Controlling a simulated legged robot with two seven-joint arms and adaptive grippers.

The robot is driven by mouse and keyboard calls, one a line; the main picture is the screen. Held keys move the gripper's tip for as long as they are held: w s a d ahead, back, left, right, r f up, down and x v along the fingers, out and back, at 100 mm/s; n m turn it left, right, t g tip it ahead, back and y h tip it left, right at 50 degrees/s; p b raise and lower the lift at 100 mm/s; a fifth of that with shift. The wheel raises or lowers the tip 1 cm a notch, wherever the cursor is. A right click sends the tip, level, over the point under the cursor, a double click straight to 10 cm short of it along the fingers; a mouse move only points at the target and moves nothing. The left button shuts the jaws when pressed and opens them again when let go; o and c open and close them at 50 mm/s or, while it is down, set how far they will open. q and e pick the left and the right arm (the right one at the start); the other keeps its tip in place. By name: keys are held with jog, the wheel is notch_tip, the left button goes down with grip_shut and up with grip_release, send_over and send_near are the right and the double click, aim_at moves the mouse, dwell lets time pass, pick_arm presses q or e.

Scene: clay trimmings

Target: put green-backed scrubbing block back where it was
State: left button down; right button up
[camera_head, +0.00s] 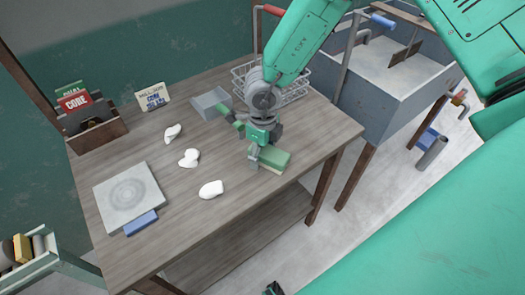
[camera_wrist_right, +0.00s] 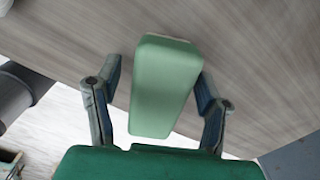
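The green-backed scrubbing block (camera_head: 274,160) lies at the front right edge of the wooden table, green side up, with a pale layer beneath. My right gripper (camera_head: 257,155) is over it, pointing down, and covers part of it. In the right wrist view the block (camera_wrist_right: 163,85) lies lengthwise between the two fingers of my right gripper (camera_wrist_right: 158,75). The fingers stand apart, with a visible gap beside the left one; the right one is close to the block. A small dark piece at the bottom edge of the head view may be my left gripper (camera_head: 272,289); its fingers cannot be made out.
White clay pieces (camera_head: 211,189) lie across the table (camera_head: 190,215). A grey dustpan (camera_head: 209,103) with a green handle is behind my gripper. A square slab (camera_head: 128,196) with a blue block (camera_head: 140,223) is at left. A wire rack (camera_head: 293,92) and grey sink (camera_head: 395,85) stand behind.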

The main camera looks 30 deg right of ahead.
aim_at(263, 149)
notch_tip(263, 149, up, 12)
jog(key=p, duration=0.1)
jog(key=shift+r, duration=0.15)
dwell(0.3)
dwell(0.5)
